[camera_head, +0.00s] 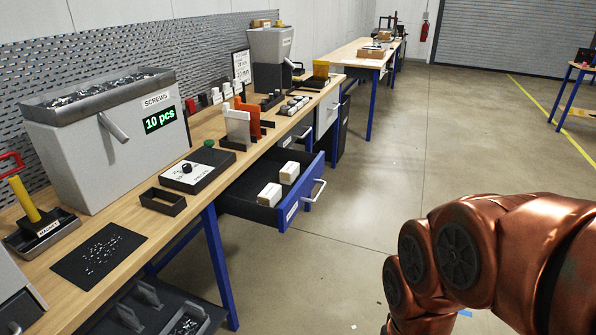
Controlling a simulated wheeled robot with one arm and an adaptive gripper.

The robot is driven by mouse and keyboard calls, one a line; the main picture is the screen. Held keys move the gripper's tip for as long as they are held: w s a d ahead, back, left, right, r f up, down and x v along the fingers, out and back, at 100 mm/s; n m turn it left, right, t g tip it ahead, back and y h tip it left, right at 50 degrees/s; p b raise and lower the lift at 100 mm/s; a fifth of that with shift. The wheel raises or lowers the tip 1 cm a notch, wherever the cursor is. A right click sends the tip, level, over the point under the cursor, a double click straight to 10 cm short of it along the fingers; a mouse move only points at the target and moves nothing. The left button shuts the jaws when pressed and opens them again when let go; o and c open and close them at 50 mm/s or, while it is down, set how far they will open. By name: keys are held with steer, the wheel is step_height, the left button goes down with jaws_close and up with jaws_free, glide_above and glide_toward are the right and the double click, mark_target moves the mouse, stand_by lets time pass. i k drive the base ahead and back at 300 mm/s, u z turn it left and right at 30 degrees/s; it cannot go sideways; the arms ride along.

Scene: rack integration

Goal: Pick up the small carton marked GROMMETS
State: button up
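Two small white cartons lie in an open blue drawer (290,213) under the workbench. The nearer carton (270,195) is close to the drawer's front left part, and the other carton (289,172) is farther back; they are apart. Any print on them is too small to read, so I cannot tell which is marked GROMMETS. My copper-coloured arm shows at the lower right, to the right of the drawer and apart from it. My gripper is outside the picture.
The workbench (105,228) holds a grey SCREWS dispenser (110,140) reading 10 pcs, a black mat (98,256), a small black tray (163,201) and a button box (198,168). The concrete floor (370,170) right of the drawer is open.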

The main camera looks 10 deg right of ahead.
mark_target(270, 196)
steer(key=z, duration=0.25)
steer(key=i, duration=1.9)
steer(key=u, duration=0.75)
